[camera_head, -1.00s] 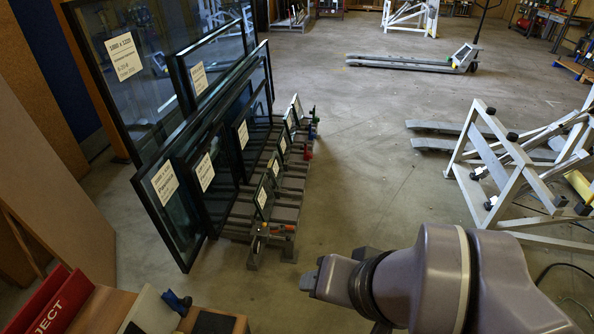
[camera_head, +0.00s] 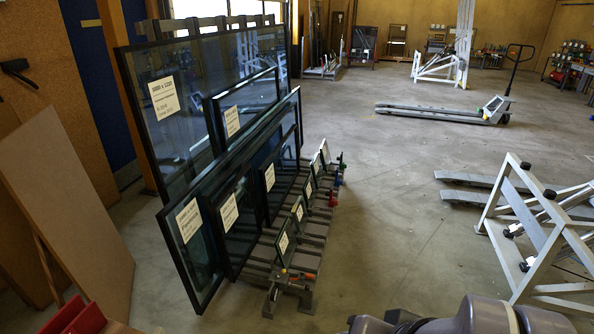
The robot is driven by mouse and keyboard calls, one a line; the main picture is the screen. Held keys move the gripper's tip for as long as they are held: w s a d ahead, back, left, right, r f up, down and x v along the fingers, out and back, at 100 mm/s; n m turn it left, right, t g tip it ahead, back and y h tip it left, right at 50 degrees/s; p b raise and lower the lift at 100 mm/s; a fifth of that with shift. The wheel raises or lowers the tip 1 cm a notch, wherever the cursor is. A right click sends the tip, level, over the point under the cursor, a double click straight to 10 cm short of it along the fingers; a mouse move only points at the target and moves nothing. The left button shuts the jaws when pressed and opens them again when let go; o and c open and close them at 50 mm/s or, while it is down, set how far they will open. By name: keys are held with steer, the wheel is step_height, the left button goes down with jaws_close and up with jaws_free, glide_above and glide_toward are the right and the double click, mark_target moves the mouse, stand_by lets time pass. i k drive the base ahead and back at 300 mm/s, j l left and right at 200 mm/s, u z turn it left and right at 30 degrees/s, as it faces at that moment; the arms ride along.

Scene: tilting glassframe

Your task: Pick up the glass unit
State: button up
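Several dark-framed glass units with white paper labels lean in a rack left of centre in the head view. A large glass unit (camera_head: 175,150) stands at the back, with a nearer tall one (camera_head: 192,262) in front. Small glass units, such as one (camera_head: 285,243) with a label, stand in a row along the rack's right side. Which unit the task means cannot be told. My arm shows only as a purple-grey part at the bottom right edge. My gripper is not in view.
The slatted rack base (camera_head: 290,284) has small clamps at its near end. A brown board (camera_head: 65,215) leans at the left. A white metal frame (camera_head: 530,235) stands at the right, and a pallet jack (camera_head: 440,113) stands farther back. The middle floor is clear.

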mark_target(299, 214)
steer(key=i+l+z, duration=0.1)
steer(key=i+l, duration=0.25)
steer(key=i, duration=0.15)
steer(key=i+l+z, duration=0.15)
steer(key=i, duration=0.35)
steer(key=i+l+z, duration=0.1)
steer(key=i+l, duration=0.25)
steer(key=i, duration=0.2)
steer(key=i+l+z, duration=0.15)
steer(key=i, duration=0.35)
steer(key=i+l+z, duration=0.1)
steer(key=i, duration=0.45)
steer(key=i+u, duration=0.45)
steer(key=i+l+u, duration=0.3)
steer(key=i+u, duration=0.15)
steer(key=i+l+u, duration=0.45)
steer(key=i+u, duration=0.2)
steer(key=u, duration=0.25)
steer(key=i+u, duration=0.15)
steer(key=u, duration=0.25)
steer(key=i+l+u, duration=0.2)
steer(key=u, duration=0.25)
steer(key=i+l+u, duration=0.15)
steer(key=u, duration=0.3)
steer(key=i+l+u, duration=0.1)
steer(key=u, duration=0.35)
steer(key=l, duration=0.1)
